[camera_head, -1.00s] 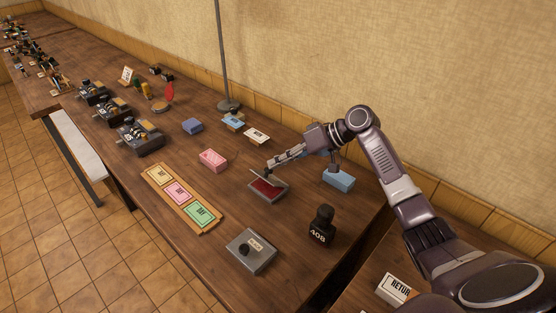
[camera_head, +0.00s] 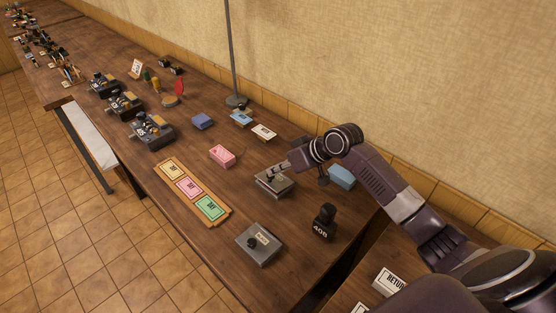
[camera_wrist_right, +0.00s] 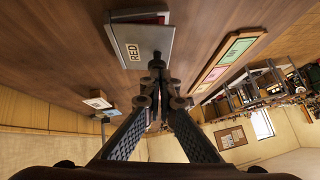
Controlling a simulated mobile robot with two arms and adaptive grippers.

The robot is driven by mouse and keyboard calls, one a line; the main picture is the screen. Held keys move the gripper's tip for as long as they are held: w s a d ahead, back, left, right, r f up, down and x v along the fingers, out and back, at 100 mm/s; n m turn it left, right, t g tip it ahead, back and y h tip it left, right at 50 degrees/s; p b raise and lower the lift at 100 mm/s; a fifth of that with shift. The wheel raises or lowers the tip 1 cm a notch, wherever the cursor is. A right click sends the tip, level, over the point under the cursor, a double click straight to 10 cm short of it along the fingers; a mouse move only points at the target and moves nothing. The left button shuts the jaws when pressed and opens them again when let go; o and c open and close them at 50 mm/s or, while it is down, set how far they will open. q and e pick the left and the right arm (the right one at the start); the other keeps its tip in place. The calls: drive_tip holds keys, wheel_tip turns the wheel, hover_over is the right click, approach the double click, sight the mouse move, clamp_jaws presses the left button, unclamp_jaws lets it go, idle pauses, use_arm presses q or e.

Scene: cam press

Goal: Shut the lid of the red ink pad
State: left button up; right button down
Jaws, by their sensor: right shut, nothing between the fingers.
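The red ink pad (camera_head: 279,188) sits on the wooden table with its grey lid lowered almost flat. In the right wrist view the lid (camera_wrist_right: 144,47) carries a "RED" label, and a strip of red pad (camera_wrist_right: 150,18) shows past its edge, so a gap is left. My right gripper (camera_head: 270,174) is shut and empty, its fingertips at the lid's upper side. In the right wrist view the fingertips (camera_wrist_right: 156,64) are at the lid's edge; I cannot tell whether they touch it. My left gripper is not in view.
A blue box (camera_head: 342,176) stands behind my right wrist. A black "408" stamp (camera_head: 324,221) and a grey closed pad (camera_head: 260,244) are nearer the front. A pink box (camera_head: 222,155) and a card tray (camera_head: 221,219) lie to the left. Bare table surrounds the red pad.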

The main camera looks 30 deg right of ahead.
sight(277, 186)
drive_tip(key=shift+s+a+f+p, duration=0.15)
drive_tip(key=shift+a+f+p, duration=0.3)
idle(0.3)
drive_tip(key=shift+r+p, duration=0.3)
drive_tip(key=shift+p, duration=0.1)
wheel_tip(277, 186, up, 4)
drive_tip(key=p, duration=0.4)
drive_tip(key=shift+r, duration=0.15)
drive_tip(key=shift+s+d+r+b, duration=0.1)
drive_tip(key=shift+s+d+b, duration=0.3)
drive_tip(key=shift+s+b, duration=0.25)
drive_tip(key=a+b+v, duration=0.1)
drive_tip(key=b+v, duration=0.1)
drive_tip(key=v, duration=0.5)
drive_tip(key=shift+s+r, duration=0.35)
drive_tip(key=shift+r, duration=0.2)
